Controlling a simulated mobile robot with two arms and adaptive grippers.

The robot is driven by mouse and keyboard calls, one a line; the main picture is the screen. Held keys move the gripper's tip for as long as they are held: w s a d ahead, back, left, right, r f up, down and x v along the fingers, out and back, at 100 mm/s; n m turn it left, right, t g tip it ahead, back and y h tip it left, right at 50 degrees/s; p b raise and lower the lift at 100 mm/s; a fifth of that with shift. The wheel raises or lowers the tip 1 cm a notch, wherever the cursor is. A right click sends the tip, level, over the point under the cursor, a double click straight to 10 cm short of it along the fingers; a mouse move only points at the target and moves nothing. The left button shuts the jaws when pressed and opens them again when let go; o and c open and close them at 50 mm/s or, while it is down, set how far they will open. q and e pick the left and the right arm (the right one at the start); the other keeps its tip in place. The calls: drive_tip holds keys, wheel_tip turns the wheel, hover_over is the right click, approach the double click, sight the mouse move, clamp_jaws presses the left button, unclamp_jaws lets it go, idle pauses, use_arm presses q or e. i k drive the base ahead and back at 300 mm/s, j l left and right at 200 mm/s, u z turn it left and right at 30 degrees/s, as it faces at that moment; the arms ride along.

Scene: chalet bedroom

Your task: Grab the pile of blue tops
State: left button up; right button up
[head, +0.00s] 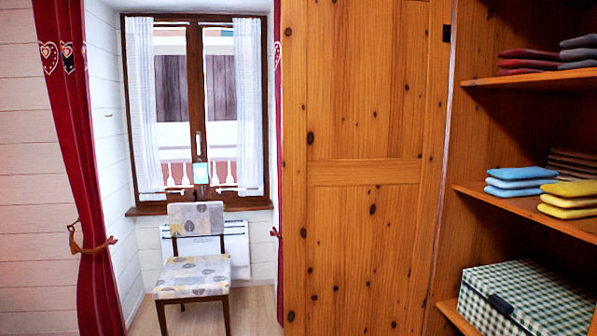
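The pile of blue tops (518,183) lies folded on the middle shelf (500,200) of the open wooden wardrobe at the right of the head view. It sits at the shelf's front edge, left of and close to a pile of yellow tops (570,200). Neither of my grippers is in view.
Red tops (527,62) and grey tops (579,50) lie on the upper shelf, and brown ones (573,162) behind the yellow. A checked box (525,300) stands below. A wooden door (365,120) is left of the shelves. A chair (192,277) stands by the window.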

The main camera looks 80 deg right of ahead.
sight(512, 182)
drive_tip(key=z, duration=4.1)
